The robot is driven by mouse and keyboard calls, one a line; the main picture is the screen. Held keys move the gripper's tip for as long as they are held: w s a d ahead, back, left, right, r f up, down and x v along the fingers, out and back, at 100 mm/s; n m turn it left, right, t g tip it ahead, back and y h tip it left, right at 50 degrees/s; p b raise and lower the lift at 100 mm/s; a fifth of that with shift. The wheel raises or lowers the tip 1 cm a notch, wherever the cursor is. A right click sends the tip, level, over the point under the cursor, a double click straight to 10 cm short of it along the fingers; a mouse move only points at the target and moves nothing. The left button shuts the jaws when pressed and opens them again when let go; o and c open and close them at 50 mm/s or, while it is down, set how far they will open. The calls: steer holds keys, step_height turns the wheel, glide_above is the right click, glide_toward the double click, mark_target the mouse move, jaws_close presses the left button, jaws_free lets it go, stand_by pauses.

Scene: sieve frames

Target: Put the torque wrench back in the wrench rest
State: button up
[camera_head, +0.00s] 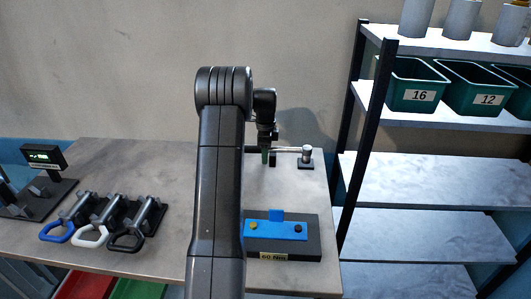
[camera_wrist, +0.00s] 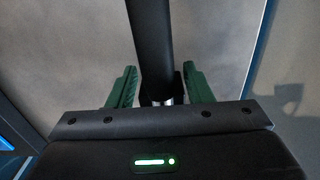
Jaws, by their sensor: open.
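The torque wrench shows in the camera_head view as a silver shaft (camera_head: 288,149) with a round head at its right end, on the back right of the table. Its left part is hidden behind my arm. A small black support (camera_head: 305,165), seemingly part of the wrench rest, stands under the head; a second dark post shows near my gripper. My gripper (camera_head: 266,155) points down at the shaft's left. In the wrist view the green fingers of my gripper (camera_wrist: 159,68) are open, one on each side of the wrench's black handle (camera_wrist: 153,35), with gaps visible.
A black block with a blue plate (camera_head: 275,230) and a "60 Nm" label sits at the table's front right. Several looped-handle tools (camera_head: 93,235) and a display device (camera_head: 43,156) stand at left. A shelf rack (camera_head: 430,175) with green bins borders the table's right side.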

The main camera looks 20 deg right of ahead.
steer(key=shift+f, duration=0.2)
step_height(320, 180, up, 14)
steer(key=b, duration=0.1)
steer(key=shift+s+d, duration=0.2)
steer(key=shift+o, duration=0.4)
stand_by(2.4)
